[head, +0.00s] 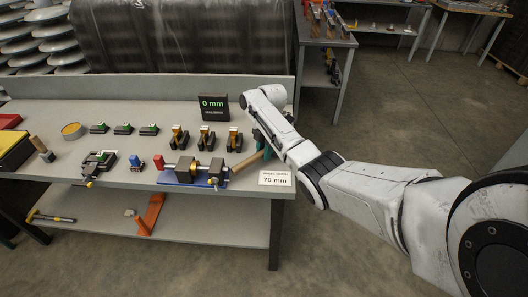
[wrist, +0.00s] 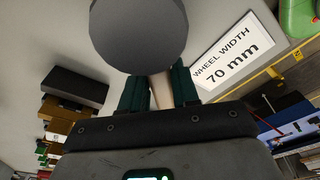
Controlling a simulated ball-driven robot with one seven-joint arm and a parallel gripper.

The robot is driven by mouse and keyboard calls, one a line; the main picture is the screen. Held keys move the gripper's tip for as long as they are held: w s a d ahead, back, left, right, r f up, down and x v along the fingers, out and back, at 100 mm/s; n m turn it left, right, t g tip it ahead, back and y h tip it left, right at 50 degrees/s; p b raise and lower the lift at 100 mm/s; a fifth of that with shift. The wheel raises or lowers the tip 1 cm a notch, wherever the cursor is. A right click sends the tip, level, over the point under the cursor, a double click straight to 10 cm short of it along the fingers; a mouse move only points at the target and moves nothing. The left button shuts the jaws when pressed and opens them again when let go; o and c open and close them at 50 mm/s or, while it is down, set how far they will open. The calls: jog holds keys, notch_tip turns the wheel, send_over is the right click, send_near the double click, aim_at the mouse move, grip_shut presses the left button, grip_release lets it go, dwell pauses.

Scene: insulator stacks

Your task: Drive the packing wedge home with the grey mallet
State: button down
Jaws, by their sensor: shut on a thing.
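My gripper (head: 266,146) is over the right end of the bench, its dark green fingers shut on the pale wooden handle (wrist: 162,92) of the grey mallet. The mallet's round grey head (wrist: 139,30) fills the top middle of the wrist view. In the head view a wooden handle (head: 247,163) slants down and left from the fingers; I cannot make out the head there. Left of the gripper, a clamp-like fixture (head: 186,168) stands on a blue base, with a red-topped piece at its left. I cannot tell which piece is the packing wedge.
A "70 mm" card (head: 275,179) lies at the bench's front right; it also shows in the wrist view (wrist: 232,54). A "0 mm" display (head: 212,108) stands behind several black stands with wooden pieces (head: 207,137).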

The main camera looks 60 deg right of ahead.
jog(key=shift+w+d+b, duration=0.35)
jog(key=shift+d+b, duration=0.45)
jog(key=shift+b, duration=0.6)
jog(key=shift+w+d+b, duration=0.35)
jog(key=shift+d+b, duration=0.5)
jog(key=shift+b, duration=0.6)
jog(key=shift+w+d+b, duration=0.35)
jog(key=shift+d+b, duration=0.45)
jog(key=shift+b, duration=0.6)
jog(key=shift+w+d+r+b, duration=0.1)
jog(key=shift+d+b, duration=0.25)
jog(key=shift+b, duration=0.05)
dwell(0.9)
jog(key=shift+a+r+p, duration=0.1)
jog(key=shift+a+p, duration=0.1)
jog(key=shift+p, duration=0.35)
jog(key=shift+s+a+p, duration=0.3)
jog(key=shift+a+p, duration=0.35)
jog(key=shift+p, duration=0.55)
jog(key=shift+s+a+p, duration=0.3)
jog(key=shift+a+p, duration=0.3)
jog(key=shift+p, duration=0.6)
notch_tip(320, 180, up, 8)
jog(key=p, duration=0.7)
jog(key=shift+f, duration=0.2)
